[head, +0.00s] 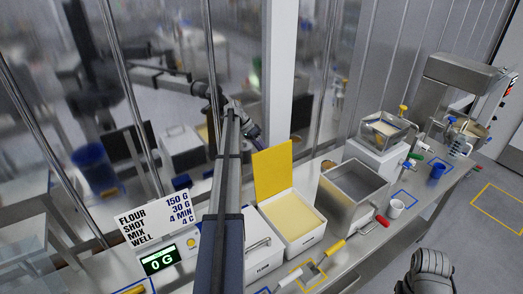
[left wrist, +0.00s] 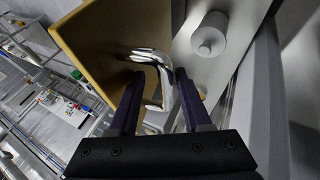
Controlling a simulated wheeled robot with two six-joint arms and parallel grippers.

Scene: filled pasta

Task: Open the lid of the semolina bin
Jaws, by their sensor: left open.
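The semolina bin (head: 309,242) is a white box on the bench, filled with pale yellow contents. Its yellow lid (head: 272,170) stands up, roughly upright, along the bin's back edge. In the left wrist view the lid (left wrist: 92,42) shows as a tan panel with a bent chrome handle (left wrist: 152,64). My left gripper (left wrist: 158,80) is open, with its two dark fingers either side of the handle; I cannot tell whether they touch it. In the head view the left gripper (head: 252,131) is behind the lid's upper left. My right gripper is out of view.
A closed flour bin (head: 262,268) with a handle stands left of the semolina bin, partly behind my left arm. A grey open metal container (head: 355,188) stands right.

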